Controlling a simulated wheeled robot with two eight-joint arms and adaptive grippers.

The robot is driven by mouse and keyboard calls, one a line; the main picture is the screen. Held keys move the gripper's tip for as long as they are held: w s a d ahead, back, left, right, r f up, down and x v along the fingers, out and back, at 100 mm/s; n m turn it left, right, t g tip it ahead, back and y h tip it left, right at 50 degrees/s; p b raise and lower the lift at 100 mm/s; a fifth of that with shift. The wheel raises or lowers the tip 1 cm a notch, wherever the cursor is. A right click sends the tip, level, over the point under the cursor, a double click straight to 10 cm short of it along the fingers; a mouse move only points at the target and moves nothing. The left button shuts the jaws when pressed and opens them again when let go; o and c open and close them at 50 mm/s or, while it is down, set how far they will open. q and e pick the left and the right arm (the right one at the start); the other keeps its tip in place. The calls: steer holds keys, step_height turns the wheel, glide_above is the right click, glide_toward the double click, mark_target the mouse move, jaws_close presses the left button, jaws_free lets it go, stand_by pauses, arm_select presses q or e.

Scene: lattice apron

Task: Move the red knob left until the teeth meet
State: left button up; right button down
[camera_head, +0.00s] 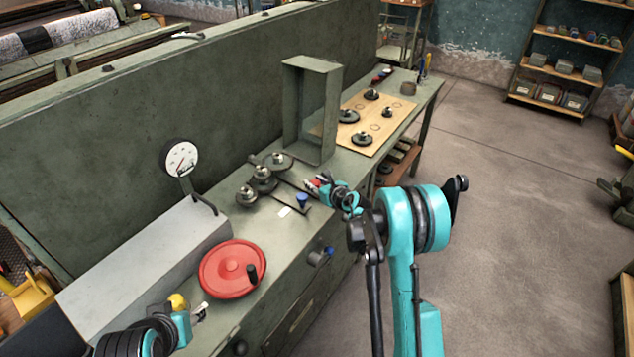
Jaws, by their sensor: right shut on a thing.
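My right gripper (323,186) reaches in over the bench and is shut on the red knob (312,184), which shows as a small bit of red at its fingertips, largely hidden by them. To the left of it stands a cluster of dark gears: one nearer (246,196), one in the middle (263,181) and one farther back (279,161). They look close together, but I cannot tell whether any teeth mesh. My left gripper (200,312) is at the bottom left, above the bench's front part; its fingers are too small to read.
A large red handwheel (225,266) lies left of the gears. A green frame (332,110) stands behind. A wooden board (356,142) with several gears lies farther right. A dial gauge (181,158) stands left.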

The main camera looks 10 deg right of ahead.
steer(key=c, duration=1.1)
jaws_free()
steer(key=v, duration=1.2)
